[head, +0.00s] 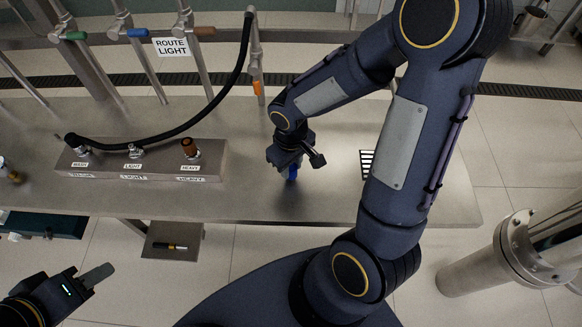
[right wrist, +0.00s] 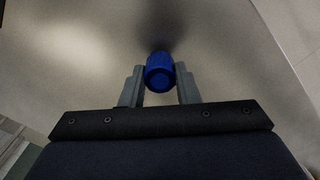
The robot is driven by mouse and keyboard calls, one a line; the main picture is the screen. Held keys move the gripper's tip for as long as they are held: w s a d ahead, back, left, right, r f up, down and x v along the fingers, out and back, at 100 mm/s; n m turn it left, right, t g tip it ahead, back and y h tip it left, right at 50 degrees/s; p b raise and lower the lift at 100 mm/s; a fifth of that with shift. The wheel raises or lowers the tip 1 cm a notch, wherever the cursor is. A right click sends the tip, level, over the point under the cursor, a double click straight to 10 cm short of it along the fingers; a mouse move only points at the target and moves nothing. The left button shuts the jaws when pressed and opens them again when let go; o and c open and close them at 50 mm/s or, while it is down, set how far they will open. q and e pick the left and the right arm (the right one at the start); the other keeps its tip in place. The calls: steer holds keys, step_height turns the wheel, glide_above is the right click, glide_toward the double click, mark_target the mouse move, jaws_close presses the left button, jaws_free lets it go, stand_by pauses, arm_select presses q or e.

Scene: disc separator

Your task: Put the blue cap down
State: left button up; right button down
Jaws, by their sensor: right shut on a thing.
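The blue cap (right wrist: 160,72) is between the two fingers of my right gripper (right wrist: 160,85) in the right wrist view, with the steel surface behind it. In the head view the blue cap (head: 293,173) shows just below my right gripper (head: 290,165), over the steel table (head: 265,195), to the right of the labelled block. I cannot tell whether the cap touches the table. My right gripper is shut on it. My left gripper (head: 95,278) is at the lower left, away from the table; its opening is unclear.
A steel block (head: 140,160) with WASH, LIGHT and HEAVY ports stands on the table. A black hose (head: 210,110) runs from its WASH port to a pipe at the back. A brown cap (head: 189,147) sits on HEAVY.

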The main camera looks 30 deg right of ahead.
steer(key=shift+f, duration=0.75)
steer(key=shift+f, duration=0.25)
steer(key=c, duration=1.1)
jaws_free()
steer(key=shift+r, duration=0.1)
